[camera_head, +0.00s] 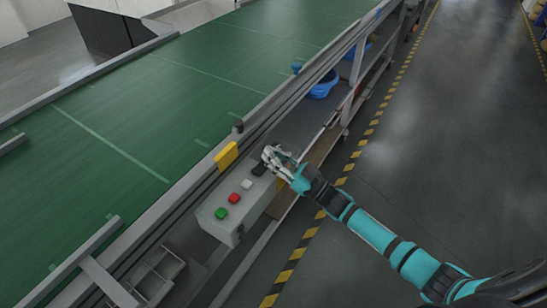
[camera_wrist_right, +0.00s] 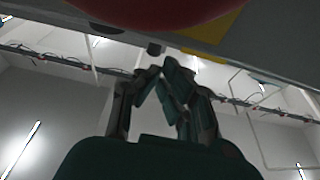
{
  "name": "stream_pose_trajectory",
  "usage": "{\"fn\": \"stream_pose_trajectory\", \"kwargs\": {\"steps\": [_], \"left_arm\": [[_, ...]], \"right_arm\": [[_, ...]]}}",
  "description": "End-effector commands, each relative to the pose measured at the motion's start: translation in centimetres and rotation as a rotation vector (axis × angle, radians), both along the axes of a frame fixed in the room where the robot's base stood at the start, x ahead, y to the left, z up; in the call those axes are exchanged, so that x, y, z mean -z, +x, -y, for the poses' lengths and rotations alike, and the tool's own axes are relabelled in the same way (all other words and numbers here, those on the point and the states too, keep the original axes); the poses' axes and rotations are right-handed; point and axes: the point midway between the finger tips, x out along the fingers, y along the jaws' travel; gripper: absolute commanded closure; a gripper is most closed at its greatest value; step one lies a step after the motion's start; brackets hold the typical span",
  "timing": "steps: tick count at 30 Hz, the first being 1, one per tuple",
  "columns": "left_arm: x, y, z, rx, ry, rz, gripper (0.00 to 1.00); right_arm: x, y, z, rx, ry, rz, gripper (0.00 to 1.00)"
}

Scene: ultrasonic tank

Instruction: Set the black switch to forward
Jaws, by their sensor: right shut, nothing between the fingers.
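A grey control box (camera_head: 225,208) is mounted on the side of the conveyor. Its top has a green button (camera_head: 221,213), a red button (camera_head: 234,197), a white button (camera_head: 247,184) and the black switch (camera_head: 259,169) in a row. My right gripper (camera_head: 268,155) is at the far end of the box, right beside the black switch; I cannot tell if it touches it. In the right wrist view the right gripper's fingertips (camera_wrist_right: 158,72) meet, with nothing between them. My left gripper is not in view.
A green conveyor belt (camera_head: 150,110) runs along the left, with a metal side rail. A yellow plate (camera_head: 227,156) stands on the rail near the box. A blue basin (camera_head: 323,86) sits on the shelf beyond. The floor at the right is clear.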

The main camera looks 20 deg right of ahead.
Motion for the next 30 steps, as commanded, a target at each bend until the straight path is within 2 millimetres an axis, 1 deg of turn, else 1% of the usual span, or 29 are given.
{"fn": "stream_pose_trajectory", "kwargs": {"steps": [1,2,3,9,12,15,20,30], "left_arm": [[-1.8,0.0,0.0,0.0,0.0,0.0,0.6],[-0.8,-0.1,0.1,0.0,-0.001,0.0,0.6],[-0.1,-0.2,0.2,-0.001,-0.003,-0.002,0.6],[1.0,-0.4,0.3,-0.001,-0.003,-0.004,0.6],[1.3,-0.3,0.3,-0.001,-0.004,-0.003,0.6],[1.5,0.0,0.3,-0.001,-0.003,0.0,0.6],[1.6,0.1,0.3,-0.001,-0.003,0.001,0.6],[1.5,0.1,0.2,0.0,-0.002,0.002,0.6]], "right_arm": [[-2.3,0.3,0.0,0.001,0.0,0.004,1.0],[-0.8,-0.3,0.5,0.002,-0.002,-0.005,1.0],[0.1,-1.3,1.1,0.001,-0.002,-0.006,1.0],[1.4,-4.7,3.5,0.001,-0.002,-0.003,1.0],[1.8,-6.0,4.4,0.001,0.0,-0.001,1.0],[2.0,-6.9,5.0,0.001,-0.001,0.0,1.0],[2.1,-7.5,5.4,0.001,0.001,0.002,1.0],[2.1,-7.5,5.5,0.001,0.001,0.002,1.0]]}}
